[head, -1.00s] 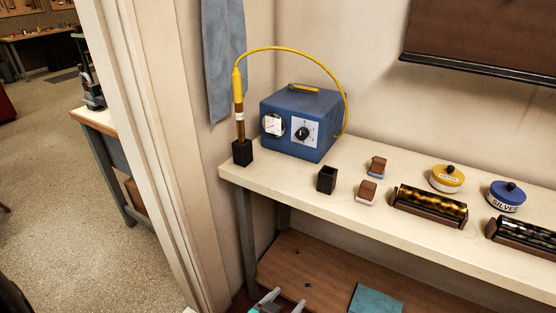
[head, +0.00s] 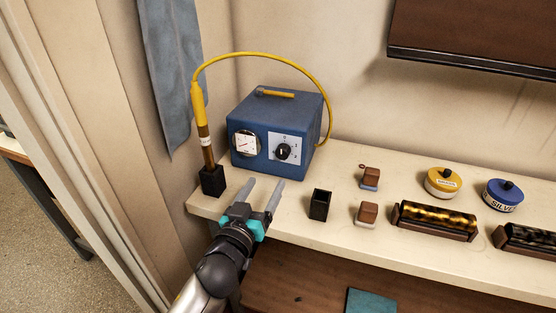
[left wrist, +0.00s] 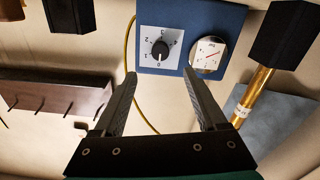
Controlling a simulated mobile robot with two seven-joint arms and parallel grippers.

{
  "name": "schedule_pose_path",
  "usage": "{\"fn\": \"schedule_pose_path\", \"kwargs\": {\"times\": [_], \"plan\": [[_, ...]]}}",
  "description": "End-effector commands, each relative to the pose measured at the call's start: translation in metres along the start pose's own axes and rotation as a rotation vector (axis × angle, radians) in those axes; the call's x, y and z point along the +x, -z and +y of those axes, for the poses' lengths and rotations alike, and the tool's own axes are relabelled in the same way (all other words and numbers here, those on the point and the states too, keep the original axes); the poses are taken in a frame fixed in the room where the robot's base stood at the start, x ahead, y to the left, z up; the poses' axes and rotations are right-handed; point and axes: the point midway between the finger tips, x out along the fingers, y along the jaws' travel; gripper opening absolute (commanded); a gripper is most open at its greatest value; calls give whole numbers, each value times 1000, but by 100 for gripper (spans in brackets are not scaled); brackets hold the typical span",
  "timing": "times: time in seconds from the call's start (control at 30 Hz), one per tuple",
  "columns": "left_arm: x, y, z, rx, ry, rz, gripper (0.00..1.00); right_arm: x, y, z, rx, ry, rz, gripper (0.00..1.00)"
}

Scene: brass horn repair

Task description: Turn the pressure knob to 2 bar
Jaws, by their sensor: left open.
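The pressure knob (head: 283,152) is a black dial on a white scale plate on the front of a blue box (head: 276,114). A round white gauge (head: 245,143) with a red needle sits left of it. My left gripper (head: 264,182) is open and empty, in front of the box and short of the knob. In the left wrist view the knob (left wrist: 160,50) shows upside down, beyond the gap between the open fingers (left wrist: 160,82). My right gripper is not in view.
A yellow-handled tool (head: 198,108) stands in a black holder (head: 213,181) left of the box, its yellow hose arching over the box. A black open cup (head: 320,204), small brown blocks (head: 368,214) and tins (head: 444,182) stand to the right on the bench (head: 410,245).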

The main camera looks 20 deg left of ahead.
Motion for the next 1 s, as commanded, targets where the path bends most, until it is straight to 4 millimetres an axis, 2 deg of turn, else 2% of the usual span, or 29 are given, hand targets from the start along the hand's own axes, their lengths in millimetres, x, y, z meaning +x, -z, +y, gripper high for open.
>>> {"fn": "schedule_pose_path", "kwargs": {"times": [0.4,0.6,0.8,1.0], "plan": [[64,0,0,2,0,1,74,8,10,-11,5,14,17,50],[89,-1,0,1,0,0,74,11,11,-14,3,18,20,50],[102,-1,0,1,0,-1,74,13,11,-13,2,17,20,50],[105,0,0,1,0,-1,74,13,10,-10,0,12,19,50]]}}
